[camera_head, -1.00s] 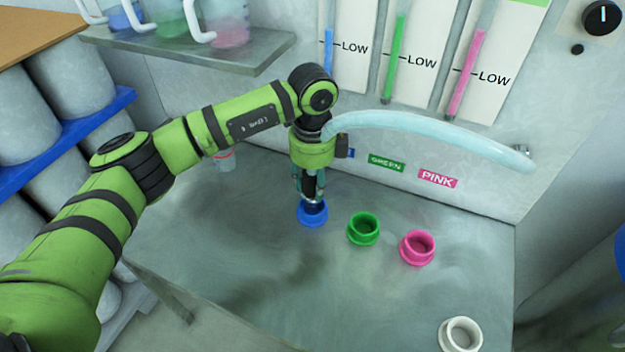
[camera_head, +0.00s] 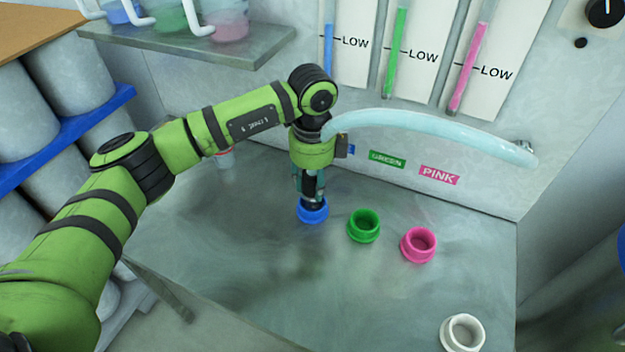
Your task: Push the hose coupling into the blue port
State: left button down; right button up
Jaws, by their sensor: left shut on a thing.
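The blue port (camera_head: 312,214) is a short blue ring on the grey metal top. My left gripper (camera_head: 312,190) points straight down over it and is shut on the dark hose coupling (camera_head: 313,204). The lower end of the coupling is at the mouth of the blue port and hides its opening; how deep it sits I cannot tell. The pale blue hose (camera_head: 430,122) arches from behind my left wrist to a fitting on the back panel at the right. My right gripper is not in view.
A green port (camera_head: 364,226), a pink port (camera_head: 418,245) and a white ring (camera_head: 462,333) stand to the right. A shelf (camera_head: 190,45) with jugs is at the upper left. Gauge tubes marked LOW are on the back panel. The front left of the top is clear.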

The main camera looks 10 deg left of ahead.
pick_arm(q)
jog(key=shift+f+b, duration=0.85)
jog(key=shift+f, duration=0.2)
jog(key=c, duration=0.7)
grip_release()
jog(key=shift+r+p, duration=2.25)
jog(key=shift+r, duration=1.3)
jog(key=shift+f, duration=0.1)
